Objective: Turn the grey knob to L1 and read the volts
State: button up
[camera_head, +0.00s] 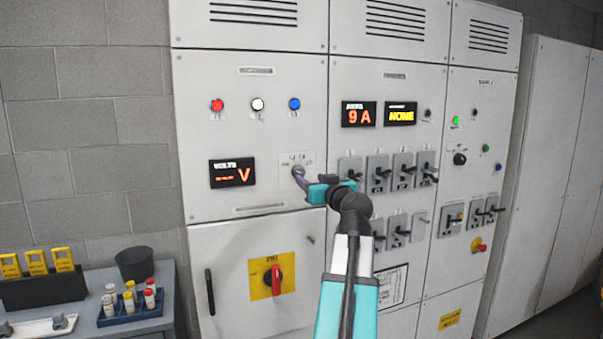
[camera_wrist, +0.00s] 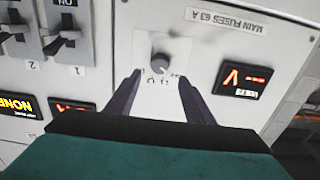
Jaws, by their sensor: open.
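The grey knob (camera_head: 297,170) is on a pale plate in the left cabinet's upper panel. It also shows in the wrist view (camera_wrist: 160,63), which is upside down, with small markings around it. Which marking it points to is too small to tell. My gripper (camera_head: 302,179) is at the knob plate, its dark fingers apart. In the wrist view, the fingers (camera_wrist: 159,78) stand on either side just short of the knob, with no clear contact. The volts display (camera_head: 232,173) shows a large V beside small orange characters that look like dashes; no number is readable.
Red (camera_head: 217,105), white (camera_head: 257,104) and blue (camera_head: 294,104) lamps sit above the knob. Levered switches (camera_head: 377,174) project close to the right of my gripper. A yellow-backed red rotary handle (camera_head: 274,279) is below. A side table (camera_head: 165,318) with small containers stands left.

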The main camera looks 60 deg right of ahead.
aim_at(301, 173)
jog(key=shift+p+x, duration=1.2)
jog(key=shift+x, duration=3)
jog(key=c, duration=1)
jog(key=shift+c, duration=0.2)
jog(key=shift+m+b, duration=0.3)
jog(key=shift+m, duration=0.2)
jog(key=shift+f+m+b, duration=0.1)
jog(key=shift+m+b, duration=0.35)
jog(key=shift+m, duration=3.05)
